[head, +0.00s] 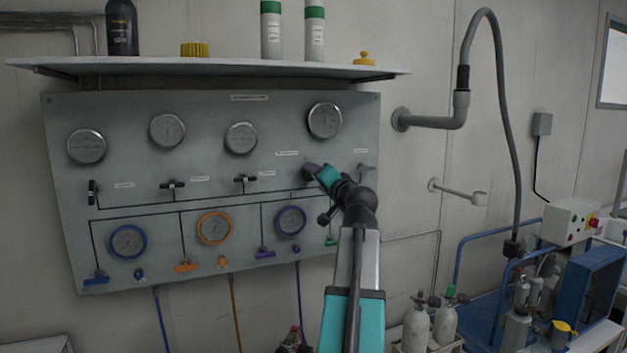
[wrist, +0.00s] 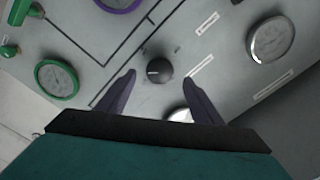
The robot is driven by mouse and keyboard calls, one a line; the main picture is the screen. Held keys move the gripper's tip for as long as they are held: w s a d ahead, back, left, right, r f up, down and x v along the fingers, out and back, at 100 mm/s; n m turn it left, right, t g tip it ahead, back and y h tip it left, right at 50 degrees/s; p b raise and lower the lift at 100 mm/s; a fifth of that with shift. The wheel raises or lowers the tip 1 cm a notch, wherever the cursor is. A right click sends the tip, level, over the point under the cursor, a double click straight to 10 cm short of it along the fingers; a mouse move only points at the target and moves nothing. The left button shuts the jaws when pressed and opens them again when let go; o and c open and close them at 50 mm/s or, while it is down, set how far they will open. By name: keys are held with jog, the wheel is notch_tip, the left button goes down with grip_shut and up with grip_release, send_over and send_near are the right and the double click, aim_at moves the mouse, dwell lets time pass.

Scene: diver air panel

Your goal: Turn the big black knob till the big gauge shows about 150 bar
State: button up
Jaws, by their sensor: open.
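The big black knob (wrist: 159,70) shows in the wrist view as a round dark cap with a pale mark, on the grey panel. My gripper (wrist: 158,80) is open, its two dark fingers spread on either side of the knob in that view; I cannot tell how far the tips are from it. In the head view my gripper (head: 311,170) hides the knob.
Three smaller gauges and black valve handles lie left on the panel (head: 60,190). Coloured gauges and levers sit below. A shelf (head: 230,66) with bottles juts out above. A grey pipe arm (head: 440,123) and a small bracket (head: 455,190) stick out at the right.

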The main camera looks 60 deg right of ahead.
jog(key=b+v, duration=0.1)
jog(key=v, duration=0.7)
jog(key=shift+s+a, duration=0.15)
jog(key=shift+a, duration=0.05)
dwell(0.3)
